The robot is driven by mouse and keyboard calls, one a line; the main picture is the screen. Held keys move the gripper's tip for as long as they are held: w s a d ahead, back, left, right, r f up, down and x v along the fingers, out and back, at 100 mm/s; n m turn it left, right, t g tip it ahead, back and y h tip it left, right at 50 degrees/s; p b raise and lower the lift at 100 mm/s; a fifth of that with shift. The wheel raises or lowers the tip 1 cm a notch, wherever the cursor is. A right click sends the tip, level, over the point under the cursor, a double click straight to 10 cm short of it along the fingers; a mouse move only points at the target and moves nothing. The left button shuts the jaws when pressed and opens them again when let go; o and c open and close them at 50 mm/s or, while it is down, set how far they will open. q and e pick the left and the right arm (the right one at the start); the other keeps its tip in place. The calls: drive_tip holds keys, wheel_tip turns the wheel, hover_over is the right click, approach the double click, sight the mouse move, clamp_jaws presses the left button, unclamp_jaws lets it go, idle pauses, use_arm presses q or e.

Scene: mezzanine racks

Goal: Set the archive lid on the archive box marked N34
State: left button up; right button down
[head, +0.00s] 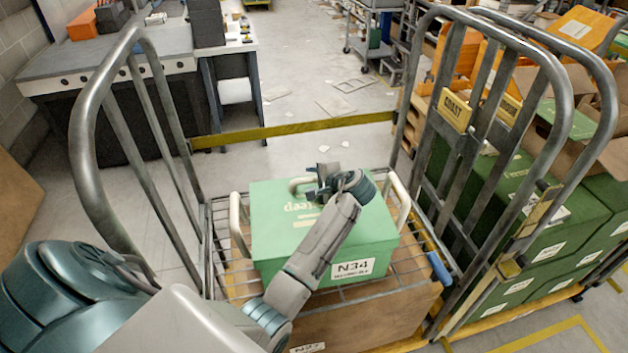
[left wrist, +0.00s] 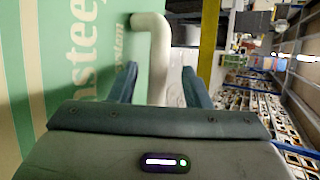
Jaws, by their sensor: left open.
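The green archive box marked N34 (head: 353,268) sits on the wire deck of a cage cart, its label facing me. The green archive lid (head: 275,220), with pale lettering, lies over the top of the box; I see no clear gap, but its far edge is partly hidden by my arm. A cream handle (head: 300,184) stands at the lid's far side. My left gripper (head: 328,182) is open at that handle. In the left wrist view the cream handle (left wrist: 156,60) lies between the two open fingers, beside the lettered lid (left wrist: 75,60). My right gripper is out of view.
Cream side loops (head: 238,225) flank the box. Tubular cart rails (head: 85,120) rise left and right. A brown box (head: 385,318) lies under the wire deck (head: 212,235). More green boxes (head: 565,225) stand at right.

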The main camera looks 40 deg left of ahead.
use_arm(q)
drive_tip(key=b+v, duration=0.3)
drive_tip(key=v, duration=0.7)
drive_tip(key=shift+d+r, duration=0.2)
drive_tip(key=shift+d, duration=0.1)
drive_tip(key=shift+s, duration=0.1)
